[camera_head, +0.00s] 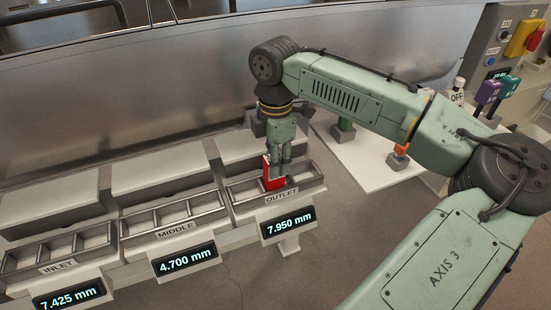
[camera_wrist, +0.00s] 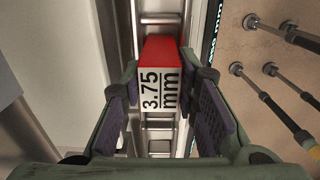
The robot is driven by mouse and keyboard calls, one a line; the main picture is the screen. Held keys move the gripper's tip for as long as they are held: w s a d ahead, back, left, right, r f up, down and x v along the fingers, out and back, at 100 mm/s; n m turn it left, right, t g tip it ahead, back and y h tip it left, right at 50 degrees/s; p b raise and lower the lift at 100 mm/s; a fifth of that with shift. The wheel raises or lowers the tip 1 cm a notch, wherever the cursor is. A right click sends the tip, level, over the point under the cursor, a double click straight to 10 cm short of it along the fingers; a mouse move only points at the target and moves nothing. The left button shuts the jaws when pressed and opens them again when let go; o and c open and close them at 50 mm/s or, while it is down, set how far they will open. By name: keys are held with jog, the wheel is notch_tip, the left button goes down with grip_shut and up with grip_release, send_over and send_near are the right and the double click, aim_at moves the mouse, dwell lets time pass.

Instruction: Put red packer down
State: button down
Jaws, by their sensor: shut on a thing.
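The red packer (camera_head: 273,174) is a small red block. Its white face reads "3.75 mm" in the wrist view (camera_wrist: 162,88). My gripper (camera_head: 281,168) points down and is shut on it; in the wrist view the two finger pads (camera_wrist: 162,108) are on either side of the block. The packer is at the metal rack labelled OUTLET (camera_head: 309,180), over or in one of its compartments. I cannot tell whether it touches the rack floor.
The MIDDLE rack (camera_head: 153,234) and INLET rack (camera_head: 60,264) stand to the left, with no packers seen in them. Displays read 7.950 mm (camera_head: 288,222), 4.700 mm (camera_head: 187,259) and 7.425 mm (camera_head: 69,297). A white table (camera_head: 372,165) with coloured items is behind my arm.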

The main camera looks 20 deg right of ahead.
jog(key=shift+f, duration=0.2)
jog(key=c, duration=1.2)
grip_release()
jog(key=shift+c, duration=0.2)
notch_tip(320, 180, up, 8)
jog(key=p, duration=0.7)
jog(key=shift+f+p, duration=0.2)
jog(key=shift+p, duration=0.1)
